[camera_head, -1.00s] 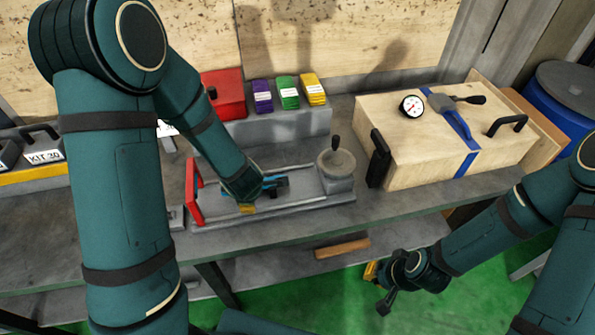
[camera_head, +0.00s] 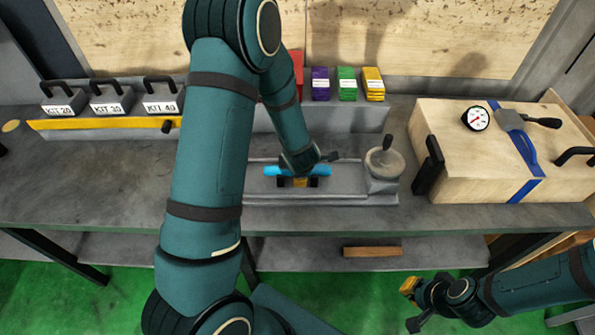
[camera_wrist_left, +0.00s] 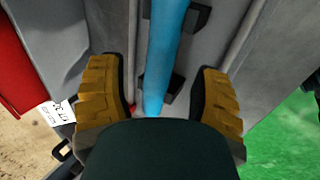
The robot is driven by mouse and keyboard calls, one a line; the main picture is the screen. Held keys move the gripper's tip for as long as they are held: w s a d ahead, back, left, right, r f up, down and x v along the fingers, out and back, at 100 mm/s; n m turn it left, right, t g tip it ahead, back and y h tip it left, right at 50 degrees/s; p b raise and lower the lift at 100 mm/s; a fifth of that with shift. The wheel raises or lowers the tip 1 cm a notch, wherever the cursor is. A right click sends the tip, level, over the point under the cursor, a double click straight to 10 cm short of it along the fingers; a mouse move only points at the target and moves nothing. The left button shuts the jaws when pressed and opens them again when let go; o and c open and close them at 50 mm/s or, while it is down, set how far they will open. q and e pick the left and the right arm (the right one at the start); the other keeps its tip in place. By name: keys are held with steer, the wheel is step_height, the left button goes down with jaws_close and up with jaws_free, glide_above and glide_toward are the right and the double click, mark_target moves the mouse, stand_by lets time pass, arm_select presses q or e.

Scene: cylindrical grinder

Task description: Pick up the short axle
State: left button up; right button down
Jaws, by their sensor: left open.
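The short axle, a bright blue bar (camera_head: 274,171), lies across dark supports on the grey grinder bed (camera_head: 345,185). Its middle is partly hidden by my left gripper (camera_head: 299,182), which is over it. In the left wrist view the blue bar (camera_wrist_left: 165,50) runs lengthwise between the two yellow-padded fingers of my left gripper (camera_wrist_left: 160,95). The fingers are wide apart, with gaps on both sides of the bar. My right gripper (camera_head: 408,285) is low at the right, in front of the bench and away from the axle; its finger opening is unclear.
A round grey part with a knob (camera_head: 384,163) stands at the bed's right end. A wooden box (camera_head: 460,150) with a gauge stands farther right. Purple, green and yellow blocks (camera_head: 346,84) sit behind. Labelled kit weights (camera_head: 110,100) stand left.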

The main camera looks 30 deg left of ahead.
arm_select(q)
steer(key=x, duration=0.4)
steer(key=shift+s+a+f, duration=0.1)
steer(key=shift+a+f, duration=0.15)
jaws_close()
steer(key=shift+r, duration=0.1)
